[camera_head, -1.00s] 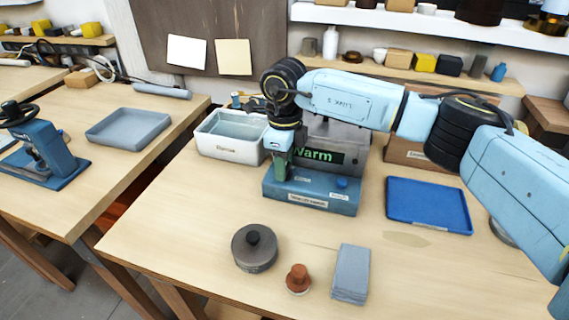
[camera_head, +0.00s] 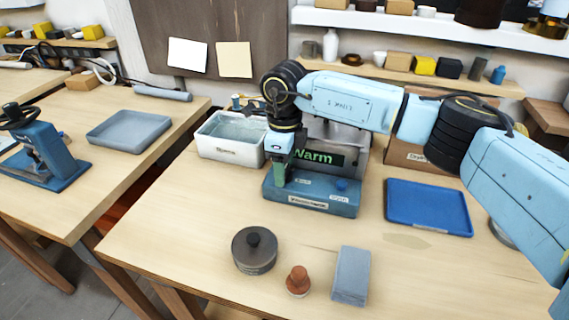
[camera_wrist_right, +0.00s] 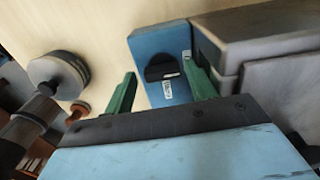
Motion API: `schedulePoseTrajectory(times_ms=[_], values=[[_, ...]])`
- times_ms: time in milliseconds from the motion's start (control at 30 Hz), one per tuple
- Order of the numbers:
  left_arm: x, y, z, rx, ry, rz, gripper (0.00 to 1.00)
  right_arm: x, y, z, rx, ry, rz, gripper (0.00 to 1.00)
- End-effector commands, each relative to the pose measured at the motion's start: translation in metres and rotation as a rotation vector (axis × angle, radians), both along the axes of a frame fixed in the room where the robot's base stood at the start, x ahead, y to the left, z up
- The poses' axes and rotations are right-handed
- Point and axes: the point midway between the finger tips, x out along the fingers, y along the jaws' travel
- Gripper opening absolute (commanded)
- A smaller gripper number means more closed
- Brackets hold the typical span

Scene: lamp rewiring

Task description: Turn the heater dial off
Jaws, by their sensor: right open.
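The heater (camera_head: 312,197) is a blue base with a grey box behind it and a display (camera_head: 318,156) reading "Warm" in green letters. My right gripper (camera_head: 279,178) is over the left part of the base, pointing down, and hides what lies beneath it in the head view. In the right wrist view, a black dial (camera_wrist_right: 162,68) with a white label below it sits on the blue base. The open green fingers of my right gripper (camera_wrist_right: 160,72) appear on either side of the dial; I cannot tell whether they touch it. My left gripper is out of view.
A white bin (camera_head: 230,150) stands left of the heater, and a blue tray (camera_head: 428,207) lies to its right. In front are a dark round weight (camera_head: 254,262), a small brown knob (camera_head: 298,281) and a grey block (camera_head: 351,275). The table between is clear.

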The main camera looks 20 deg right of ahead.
Motion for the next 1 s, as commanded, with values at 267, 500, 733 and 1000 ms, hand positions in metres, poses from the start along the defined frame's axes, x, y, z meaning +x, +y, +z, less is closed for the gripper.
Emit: schedulePoseTrajectory(times_ms=[267, 500, 733, 1000], values=[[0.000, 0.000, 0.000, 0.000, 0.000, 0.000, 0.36, 0.002, -0.003, 0.001, -0.002, -0.006, -0.006, 0.62], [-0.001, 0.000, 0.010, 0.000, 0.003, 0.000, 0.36, 0.003, -0.003, 0.017, -0.002, -0.009, -0.007, 0.62], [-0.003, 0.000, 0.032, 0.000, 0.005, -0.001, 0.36, 0.003, -0.003, 0.051, -0.002, -0.011, -0.008, 0.62], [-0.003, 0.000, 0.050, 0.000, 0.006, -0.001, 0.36, 0.001, -0.001, 0.082, -0.001, -0.008, -0.005, 0.62]])
